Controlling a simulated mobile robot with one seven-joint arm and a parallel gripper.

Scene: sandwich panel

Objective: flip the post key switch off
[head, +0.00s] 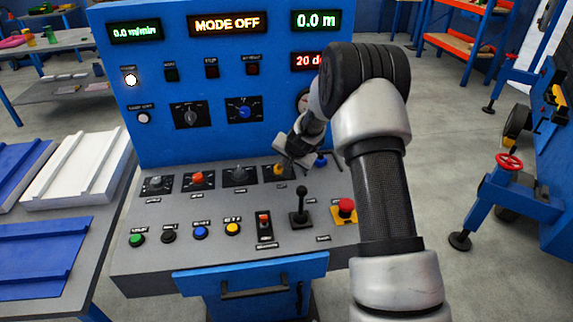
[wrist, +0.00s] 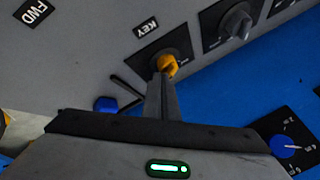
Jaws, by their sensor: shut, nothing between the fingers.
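The key switch is a yellow knob (head: 279,170) on a dark plate in the back row of the grey sloped console. In the wrist view the yellow knob (wrist: 168,65) shows beside a label reading KEY. My gripper (head: 286,163) is over the console, right by the knob. In the wrist view my gripper's fingers (wrist: 158,85) are together and empty, with their tips at the knob's lower edge. I cannot tell whether they touch it. The fingers hide part of the knob's plate. The exact angle of the knob is hard to read.
A blue part (head: 320,160) with dark rods lies just right of the key. A grey rotary knob (head: 240,174) is to its left. A black lever (head: 301,206) and a red stop button (head: 346,208) stand in front. The upright panel's display (head: 227,23) reads MODE OFF.

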